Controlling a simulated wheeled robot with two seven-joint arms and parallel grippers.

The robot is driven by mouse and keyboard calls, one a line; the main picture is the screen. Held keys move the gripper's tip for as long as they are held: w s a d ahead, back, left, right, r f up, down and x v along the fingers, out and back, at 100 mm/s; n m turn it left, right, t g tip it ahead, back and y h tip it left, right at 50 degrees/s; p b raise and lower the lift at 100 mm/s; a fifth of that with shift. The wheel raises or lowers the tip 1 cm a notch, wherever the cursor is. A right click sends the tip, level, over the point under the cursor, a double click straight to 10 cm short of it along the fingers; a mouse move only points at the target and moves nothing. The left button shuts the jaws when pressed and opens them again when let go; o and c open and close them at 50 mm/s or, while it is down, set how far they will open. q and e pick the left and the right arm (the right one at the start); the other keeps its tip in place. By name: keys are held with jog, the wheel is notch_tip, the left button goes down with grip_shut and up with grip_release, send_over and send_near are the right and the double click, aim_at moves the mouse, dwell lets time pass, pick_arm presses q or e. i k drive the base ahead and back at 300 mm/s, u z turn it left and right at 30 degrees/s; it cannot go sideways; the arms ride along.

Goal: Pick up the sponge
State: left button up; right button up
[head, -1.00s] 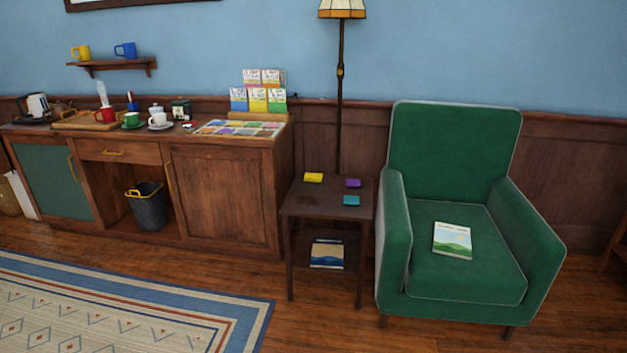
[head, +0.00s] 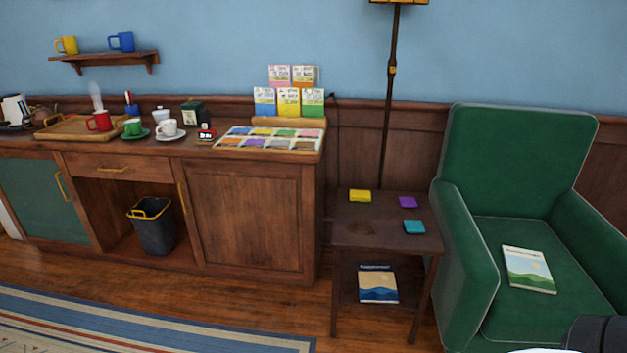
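Three small flat blocks lie on the dark side table (head: 350,232): a yellow one (head: 360,196) at the back left, a purple one (head: 407,202) at the back right and a teal one (head: 414,227) at the front right. Any of them could be the sponge; I cannot tell which from here. They lie apart from each other. Neither gripper can be made out; only a dark part of my own body shows at the lower right corner.
A green armchair (head: 465,245) with a book (head: 528,269) stands right of the table. A lamp pole (head: 389,110) rises behind it. A wooden cabinet (head: 245,220) with cups and a tea display stands left. Floor (head: 235,302) before the table is clear.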

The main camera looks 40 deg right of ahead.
aim_at(355, 195)
jog(key=z, duration=0.65)
jog(key=i, duration=2.35)
jog(key=z, duration=1.15)
